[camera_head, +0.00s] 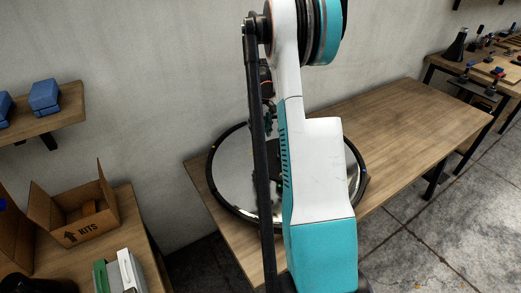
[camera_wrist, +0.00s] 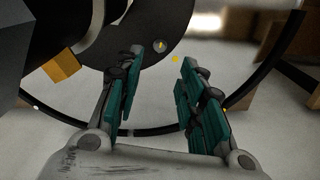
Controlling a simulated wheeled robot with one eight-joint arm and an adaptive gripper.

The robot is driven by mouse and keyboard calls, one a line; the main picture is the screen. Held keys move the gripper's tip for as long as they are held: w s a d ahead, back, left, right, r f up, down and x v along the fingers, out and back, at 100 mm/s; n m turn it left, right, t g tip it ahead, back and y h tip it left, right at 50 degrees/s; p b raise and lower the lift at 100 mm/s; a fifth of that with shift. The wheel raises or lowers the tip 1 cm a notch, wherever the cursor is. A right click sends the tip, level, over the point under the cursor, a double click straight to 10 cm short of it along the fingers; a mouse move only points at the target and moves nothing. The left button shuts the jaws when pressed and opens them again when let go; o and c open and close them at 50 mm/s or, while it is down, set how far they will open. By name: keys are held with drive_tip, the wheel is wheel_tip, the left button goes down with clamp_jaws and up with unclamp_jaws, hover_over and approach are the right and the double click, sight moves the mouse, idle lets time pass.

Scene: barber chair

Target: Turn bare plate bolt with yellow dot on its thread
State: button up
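In the wrist view, a dark plate (camera_wrist: 120,35) fills the upper middle. Near its right edge is a small round grey bolt end (camera_wrist: 160,45) with a yellow mark on it. My gripper (camera_wrist: 160,56) has its two teal-padded fingers apart, with nothing visible between them. The bolt end shows between and just beyond the fingertips; no contact is visible, and the exact distance cannot be told. A separate small yellow spot (camera_wrist: 175,59) shows beside the plate's edge.
A shiny round base (camera_head: 232,175) with a black rim lies on the wooden table (camera_head: 400,125), partly behind my arm. A yellow block (camera_wrist: 61,66) sits left of the fingers. The table's right side is clear.

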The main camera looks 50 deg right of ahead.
sight(261, 151)
wheel_tip(261, 151, down, 9)
drive_tip(key=shift+f+b, duration=0.15)
drive_tip(key=shift+b, duration=1.1)
clamp_jaws()
